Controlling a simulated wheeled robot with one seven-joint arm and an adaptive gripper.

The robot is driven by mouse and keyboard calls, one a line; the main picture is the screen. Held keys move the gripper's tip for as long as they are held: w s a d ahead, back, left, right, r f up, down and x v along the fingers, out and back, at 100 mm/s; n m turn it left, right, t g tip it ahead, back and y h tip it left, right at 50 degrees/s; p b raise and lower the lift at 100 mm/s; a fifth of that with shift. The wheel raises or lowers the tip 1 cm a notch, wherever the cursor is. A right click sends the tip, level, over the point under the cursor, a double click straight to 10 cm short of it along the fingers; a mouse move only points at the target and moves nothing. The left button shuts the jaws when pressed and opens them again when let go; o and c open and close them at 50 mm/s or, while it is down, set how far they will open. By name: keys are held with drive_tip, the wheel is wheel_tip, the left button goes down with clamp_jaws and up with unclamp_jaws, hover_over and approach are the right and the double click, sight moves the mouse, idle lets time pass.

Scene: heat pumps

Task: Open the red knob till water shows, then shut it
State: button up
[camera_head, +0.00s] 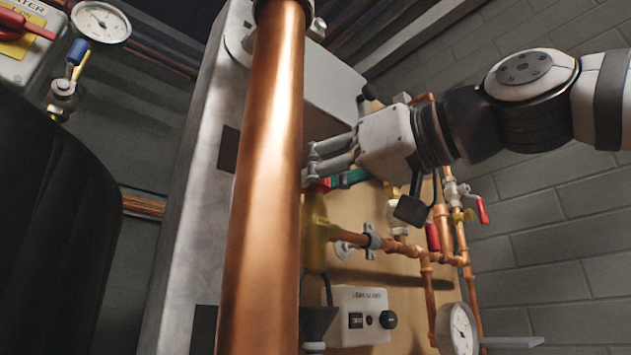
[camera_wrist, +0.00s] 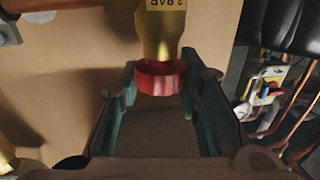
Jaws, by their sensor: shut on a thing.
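The red knob (camera_wrist: 158,80) is a short round cap at the end of a brass valve body (camera_wrist: 162,35) marked "2 BAR" in the wrist view. My gripper (camera_wrist: 159,77) has its two green-padded fingers on either side of the knob, shut on it. In the head view my gripper (camera_head: 322,168) reaches in from the right, and its fingertips are partly hidden behind a thick copper pipe. Only a sliver of red shows there below the fingers, above the yellowish brass valve body (camera_head: 315,225). No water is visible in either view.
The thick copper pipe (camera_head: 265,180) stands close in front of my fingers. Thinner copper pipes with a red-handled valve (camera_head: 482,211), a gauge (camera_head: 458,330) and a white control box (camera_head: 362,314) are on the wooden board. A dark rounded tank (camera_head: 55,220) fills the left.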

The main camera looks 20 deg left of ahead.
idle(0.3)
drive_tip(key=o, duration=1.2)
drive_tip(key=v, duration=1.2)
